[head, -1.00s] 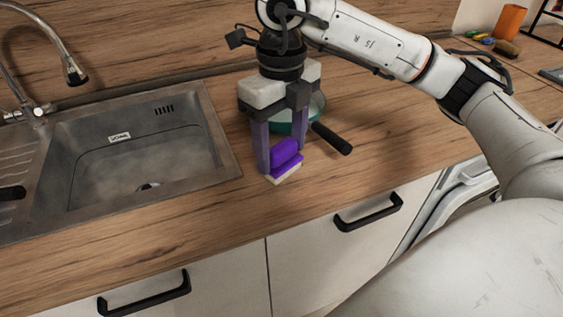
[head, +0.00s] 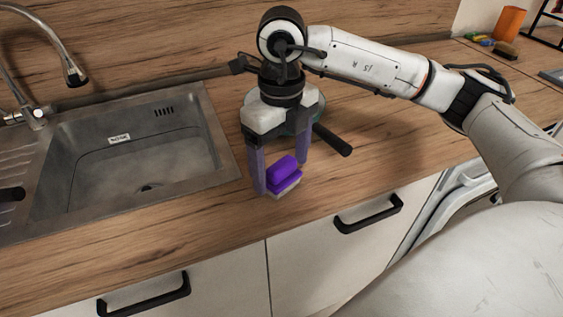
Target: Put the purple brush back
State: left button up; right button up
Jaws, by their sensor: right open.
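The purple brush (head: 284,172), with a pale underside, sits on the wooden counter (head: 215,215) just right of the sink. My right gripper (head: 281,178) points down at it, with its two purple-grey fingers spread apart. The left finger stands close beside the brush's left end, and the right finger is behind and to the right of it. I cannot tell whether either finger touches the brush. The gripper is open. My left gripper does not show.
The steel sink (head: 225,158) with a tap (head: 75,75) lies to the left. A pan's black handle (head: 333,140) sticks out behind my right gripper, which hides most of the pan. An orange cup (head: 510,23) and small items stand at the far right.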

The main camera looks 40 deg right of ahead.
aim_at(282, 163)
jog(key=shift+r, duration=0.1)
jog(key=shift+r, duration=0.25)
notch_tip(282, 163, up, 12)
jog(key=p, duration=0.1)
jog(key=shift+f+p, duration=0.15)
jog(key=shift+p, duration=0.2)
